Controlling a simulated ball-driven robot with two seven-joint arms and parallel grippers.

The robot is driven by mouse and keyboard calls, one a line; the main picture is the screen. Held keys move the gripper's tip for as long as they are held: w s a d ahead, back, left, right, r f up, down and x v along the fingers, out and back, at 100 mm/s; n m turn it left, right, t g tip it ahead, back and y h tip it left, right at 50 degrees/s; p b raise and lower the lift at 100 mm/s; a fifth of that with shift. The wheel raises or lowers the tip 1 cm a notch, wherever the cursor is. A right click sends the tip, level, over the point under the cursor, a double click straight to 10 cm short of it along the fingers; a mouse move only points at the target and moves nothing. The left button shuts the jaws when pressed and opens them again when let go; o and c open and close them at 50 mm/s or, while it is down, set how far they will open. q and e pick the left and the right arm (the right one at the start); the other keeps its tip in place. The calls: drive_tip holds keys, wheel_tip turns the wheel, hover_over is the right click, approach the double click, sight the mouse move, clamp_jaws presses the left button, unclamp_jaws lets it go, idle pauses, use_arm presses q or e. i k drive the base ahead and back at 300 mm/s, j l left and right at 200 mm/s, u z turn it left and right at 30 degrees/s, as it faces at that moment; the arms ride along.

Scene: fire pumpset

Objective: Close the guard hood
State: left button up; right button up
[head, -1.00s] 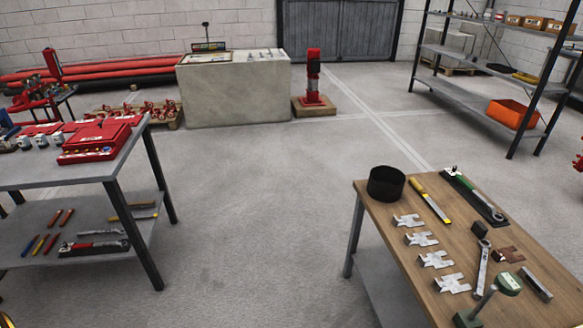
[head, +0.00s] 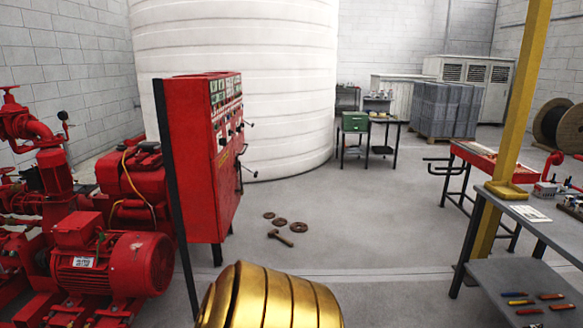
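No guard hood can be made out for certain. A red pumpset fills the left side, with a finned red motor (head: 112,265) low in front and red pump pipework (head: 25,130) at the left edge. A larger red machine (head: 135,190) stands behind the motor. Whether any part of these is a hood, open or closed, I cannot tell. Neither of my grippers is in view.
A red control cabinet (head: 205,160) stands beside the motor, before a white ribbed tank (head: 240,60). Discs and a hammer (head: 281,238) lie on the floor. A yellow post (head: 515,110) and grey workbench (head: 545,225) stand at right.

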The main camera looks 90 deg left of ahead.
sight(53, 213)
drive_tip(key=j+u, duration=0.1)
drive_tip(key=u, duration=0.4)
drive_tip(key=k+j+u, duration=0.1)
drive_tip(key=u, duration=0.35)
drive_tip(key=j+u, duration=0.15)
drive_tip(key=u, duration=0.35)
drive_tip(key=j+u, duration=0.1)
drive_tip(key=u, duration=0.4)
drive_tip(key=j+u, duration=0.1)
drive_tip(key=u, duration=0.35)
drive_tip(key=i+j+u, duration=0.1)
drive_tip(key=u, duration=0.4)
drive_tip(key=i+j+u, duration=0.2)
drive_tip(key=u, duration=0.2)
drive_tip(key=i+j+u, duration=0.2)
drive_tip(key=u, duration=0.2)
drive_tip(key=i+j+u, duration=0.15)
drive_tip(key=u, duration=0.25)
drive_tip(key=i+l, duration=0.05)
drive_tip(key=i, duration=0.05)
